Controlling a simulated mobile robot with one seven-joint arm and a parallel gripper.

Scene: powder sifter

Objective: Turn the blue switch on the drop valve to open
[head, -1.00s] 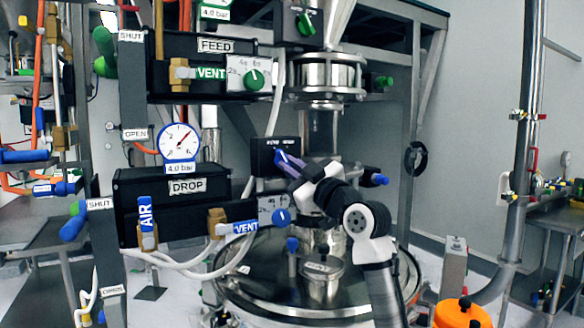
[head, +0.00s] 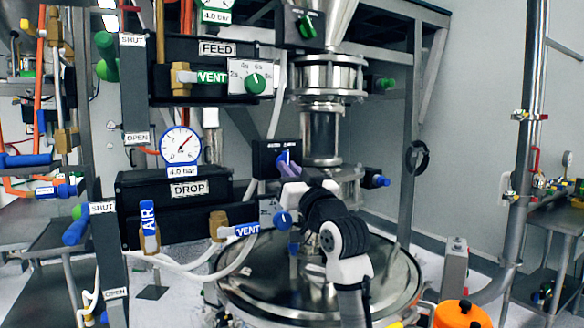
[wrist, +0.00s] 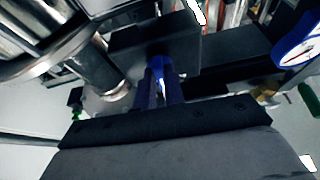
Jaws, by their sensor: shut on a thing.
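The drop valve's black switch box (head: 263,158) is mounted right of the box labelled DROP (head: 186,189), in front of the steel pipe. Its blue switch (head: 284,155) is largely covered by my gripper (head: 289,165), which comes from below. In the wrist view the black box (wrist: 140,45) is close ahead, and the blue switch (wrist: 158,66) sits between the two fingers (wrist: 160,88). The fingers are shut on the switch. The switch looks near upright in the head view.
A green switch (head: 306,26) sits on a similar box above. A blue VENT knob (head: 284,220) is left of my wrist. The round steel vessel lid (head: 390,285) lies below my arm. A blue-capped fitting (head: 376,181) sticks out at right.

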